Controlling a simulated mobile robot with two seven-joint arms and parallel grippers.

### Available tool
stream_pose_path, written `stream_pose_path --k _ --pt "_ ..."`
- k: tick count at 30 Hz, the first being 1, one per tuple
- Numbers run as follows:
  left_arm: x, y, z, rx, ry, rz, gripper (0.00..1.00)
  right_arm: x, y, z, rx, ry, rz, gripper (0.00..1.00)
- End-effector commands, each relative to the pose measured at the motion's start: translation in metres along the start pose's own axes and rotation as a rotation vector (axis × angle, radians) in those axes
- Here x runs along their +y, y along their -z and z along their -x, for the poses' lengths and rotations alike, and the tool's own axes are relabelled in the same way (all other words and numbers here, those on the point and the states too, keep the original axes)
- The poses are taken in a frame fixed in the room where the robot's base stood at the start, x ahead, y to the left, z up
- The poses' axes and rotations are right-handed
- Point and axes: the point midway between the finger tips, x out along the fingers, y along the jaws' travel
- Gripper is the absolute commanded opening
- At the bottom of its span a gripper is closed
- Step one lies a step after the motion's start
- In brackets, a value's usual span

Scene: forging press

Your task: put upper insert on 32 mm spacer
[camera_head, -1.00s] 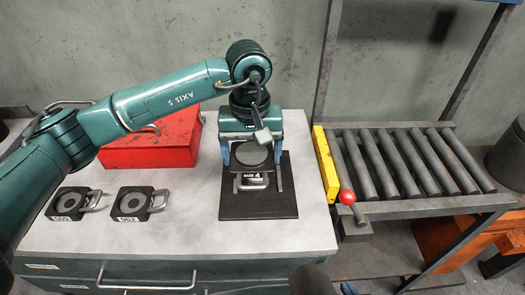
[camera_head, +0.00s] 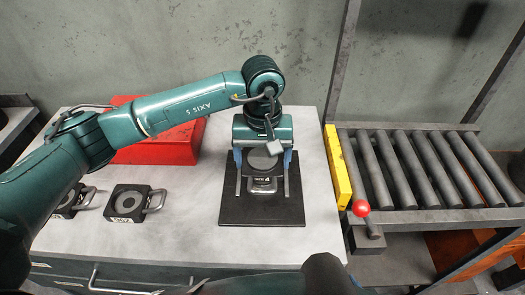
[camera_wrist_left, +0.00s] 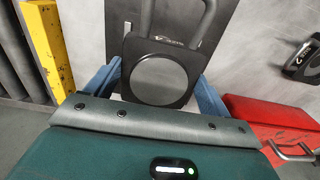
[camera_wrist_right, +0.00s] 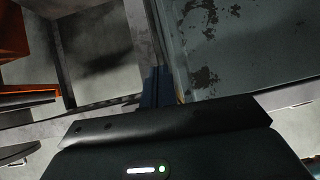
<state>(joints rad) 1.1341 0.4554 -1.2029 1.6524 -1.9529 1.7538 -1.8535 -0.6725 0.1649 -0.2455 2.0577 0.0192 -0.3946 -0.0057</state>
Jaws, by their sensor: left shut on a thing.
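My left gripper (camera_head: 263,188) points down over the black mat (camera_head: 235,213), its two blue fingers on either side of a black block with a round grey disc, apparently the upper insert (camera_head: 264,158). The insert also shows in the left wrist view (camera_wrist_left: 158,80), with its handle pointing away from the gripper. The gripper is shut on it. In the head view the handle and a label face the front. I cannot tell whether a spacer lies beneath it, or whether there is a gap. My right gripper (camera_wrist_right: 158,85) looks shut and empty, its fingers together in the right wrist view.
A black ring block with a handle (camera_head: 118,206) lies left of the mat, with another (camera_head: 64,209) partly behind my left arm. A red box (camera_head: 165,150) stands at the back. A yellow bar (camera_head: 337,165), a red-knobbed lever (camera_head: 361,208) and a roller table (camera_head: 430,170) are at the right.

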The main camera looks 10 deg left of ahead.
Motion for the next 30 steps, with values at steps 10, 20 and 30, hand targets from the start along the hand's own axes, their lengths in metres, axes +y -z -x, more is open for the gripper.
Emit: stream_pose_path --k 10,20,30 --pt "0.001 0.001 -0.031 0.004 -0.005 0.0 0.1 -0.002 0.001 -0.005 0.026 0.008 0.005 0.0" --pt "0.001 0.001 -0.034 0.004 -0.004 -0.001 0.1 -0.001 0.003 -0.008 0.038 0.009 0.007 0.0" --pt "0.0 0.0 -0.035 -0.001 0.001 0.0 1.0 -0.002 0.006 -0.006 0.041 0.01 0.009 0.0"
